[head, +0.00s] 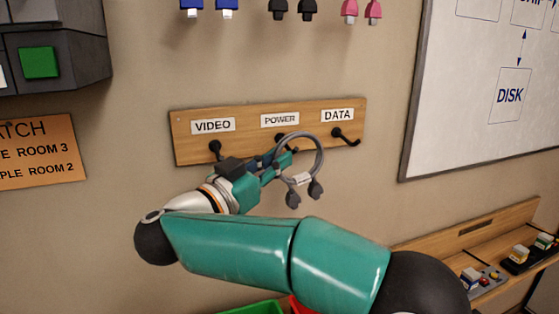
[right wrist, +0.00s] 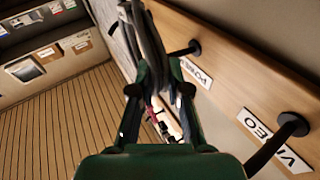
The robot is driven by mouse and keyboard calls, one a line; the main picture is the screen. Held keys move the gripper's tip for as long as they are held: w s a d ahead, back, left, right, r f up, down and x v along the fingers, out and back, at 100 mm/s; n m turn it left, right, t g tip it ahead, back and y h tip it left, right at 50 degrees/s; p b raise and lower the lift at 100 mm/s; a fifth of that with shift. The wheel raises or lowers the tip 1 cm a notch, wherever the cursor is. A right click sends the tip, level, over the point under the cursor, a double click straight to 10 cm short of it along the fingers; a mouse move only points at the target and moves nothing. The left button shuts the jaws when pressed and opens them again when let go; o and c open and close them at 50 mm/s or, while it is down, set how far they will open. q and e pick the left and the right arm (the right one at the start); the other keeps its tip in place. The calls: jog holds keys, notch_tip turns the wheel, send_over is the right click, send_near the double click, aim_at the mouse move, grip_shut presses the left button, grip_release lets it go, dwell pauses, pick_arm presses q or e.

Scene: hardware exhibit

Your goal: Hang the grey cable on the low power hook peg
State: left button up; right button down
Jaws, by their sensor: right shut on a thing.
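The grey cable (head: 321,158) is a coiled loop with a white tag and two dark plugs hanging below. My right gripper (head: 277,164) is shut on it, in front of the wooden hook board (head: 188,150). The cable (right wrist: 147,42) also shows between the fingers (right wrist: 160,92) in the right wrist view. The dark power peg (right wrist: 188,49) is close beside the cable there. In the head view the peg under the POWER label (head: 280,120) is mostly hidden by cable and gripper. I cannot tell whether the loop is around it. My left gripper is not in view.
The video peg (head: 216,149) and data peg (head: 345,136) are bare on either side. Blue, black and pink connectors (head: 293,8) hang above. A whiteboard (head: 480,100) is at the right, above a wooden shelf (head: 440,243) with small items.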

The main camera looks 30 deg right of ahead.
jog(key=shift+w+d, duration=0.1)
jog(key=shift+w, duration=0.2)
jog(key=shift+w+d+f, duration=0.1)
jog(key=shift+w+f, duration=0.2)
jog(key=shift+f, duration=0.2)
jog(key=shift+w+f, duration=0.25)
jog(key=shift+f, duration=0.2)
jog(key=c, duration=1.1)
grip_release()
jog(key=shift+o, duration=0.2)
